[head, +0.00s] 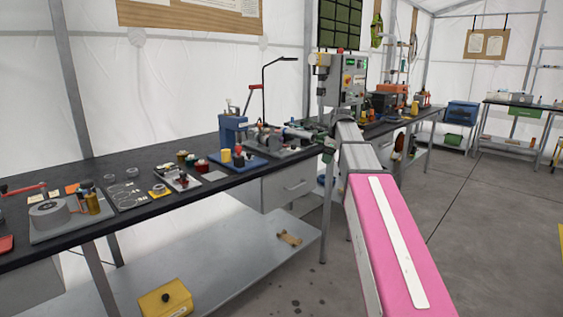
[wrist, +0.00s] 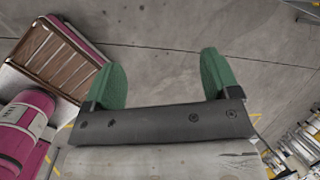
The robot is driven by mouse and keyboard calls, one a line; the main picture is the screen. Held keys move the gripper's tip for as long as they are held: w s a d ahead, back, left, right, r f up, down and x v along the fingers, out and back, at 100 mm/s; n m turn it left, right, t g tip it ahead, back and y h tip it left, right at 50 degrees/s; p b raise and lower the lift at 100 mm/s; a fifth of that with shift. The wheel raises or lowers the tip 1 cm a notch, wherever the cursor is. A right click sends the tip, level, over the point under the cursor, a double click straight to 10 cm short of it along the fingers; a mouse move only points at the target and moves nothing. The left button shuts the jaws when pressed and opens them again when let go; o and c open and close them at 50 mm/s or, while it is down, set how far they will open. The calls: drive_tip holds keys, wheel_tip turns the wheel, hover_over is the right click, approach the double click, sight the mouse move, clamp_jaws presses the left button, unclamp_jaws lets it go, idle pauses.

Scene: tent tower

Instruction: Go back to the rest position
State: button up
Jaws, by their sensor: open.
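My gripper (wrist: 162,80) shows in the wrist view with two green fingers standing wide apart. It is open, and only bare grey floor shows between the fingers, so it holds nothing. In the head view my pink and grey arm reaches forward from the bottom right toward the bench. The arm's far end lies in front of the cluttered bench equipment, and the finger gap cannot be made out there. Whether anything touches the gripper cannot be told from the head view.
A long black-topped workbench (head: 100,222) runs along the left, holding a blue press (head: 231,130), a tape roll (head: 49,214) and small parts. A yellow box (head: 166,300) sits on its lower shelf. The grey floor (head: 480,240) to the right is open. Another bench (head: 515,103) stands at the back right.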

drive_tip(key=s+f+n+g, duration=0.2)
drive_tip(key=s+f+n, duration=0.9)
drive_tip(key=s+f, duration=0.4)
drive_tip(key=s+a+f+n+g+h, duration=0.1)
drive_tip(key=s+f+n, duration=1)
drive_tip(key=f, duration=1.1)
drive_tip(key=s+g, duration=0.1)
drive_tip(key=s, duration=0.3)
drive_tip(key=shift+f+n, duration=0.25)
drive_tip(key=shift+n, duration=0.05)
drive_tip(key=shift+w, duration=0.1)
